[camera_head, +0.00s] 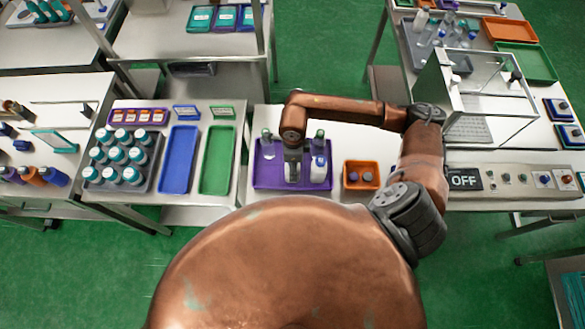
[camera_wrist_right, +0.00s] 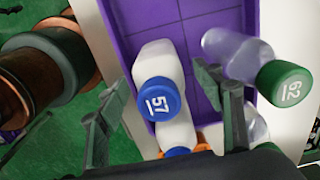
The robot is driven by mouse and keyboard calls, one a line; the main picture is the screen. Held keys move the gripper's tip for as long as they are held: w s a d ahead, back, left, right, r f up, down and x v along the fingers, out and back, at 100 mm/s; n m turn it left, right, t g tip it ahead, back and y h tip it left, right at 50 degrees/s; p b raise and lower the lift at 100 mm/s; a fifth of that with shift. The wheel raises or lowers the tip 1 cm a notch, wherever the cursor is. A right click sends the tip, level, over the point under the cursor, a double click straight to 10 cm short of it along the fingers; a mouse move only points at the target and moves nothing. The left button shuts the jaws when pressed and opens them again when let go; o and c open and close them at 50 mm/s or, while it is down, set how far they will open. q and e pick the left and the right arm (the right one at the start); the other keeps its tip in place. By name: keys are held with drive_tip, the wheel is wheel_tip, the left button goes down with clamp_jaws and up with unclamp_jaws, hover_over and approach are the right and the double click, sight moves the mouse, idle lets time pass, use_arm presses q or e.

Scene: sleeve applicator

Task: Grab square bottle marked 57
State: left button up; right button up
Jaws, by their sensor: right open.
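The square bottle marked 57 (camera_wrist_right: 158,60) is white with a blue cap (camera_wrist_right: 158,100) and stands on the purple tray. In the right wrist view its capped end lies between the fingers of my right gripper (camera_wrist_right: 163,88), with a gap visible on each side. The gripper is open and points down over the tray in the head view (camera_head: 292,178). Another white bottle (camera_wrist_right: 178,132) with a blue cap is close beside it, partly cut off. A clear bottle with a green cap marked 62 (camera_wrist_right: 285,83) is by the right finger. My left gripper is not in view.
The purple tray (camera_head: 262,181) also holds a green-capped bottle (camera_head: 266,143) at its left. An orange bin (camera_head: 361,174) stands to the right. Blue (camera_head: 180,160) and green (camera_head: 217,160) trays are to the left.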

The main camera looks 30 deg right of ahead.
drive_tip(key=shift+f, duration=1.55)
drive_tip(key=shift+a, duration=0.1)
drive_tip(key=shift+c, duration=0.3)
drive_tip(key=shift+w, duration=0.1)
drive_tip(key=c, duration=1.5)
drive_tip(key=shift+r, duration=0.1)
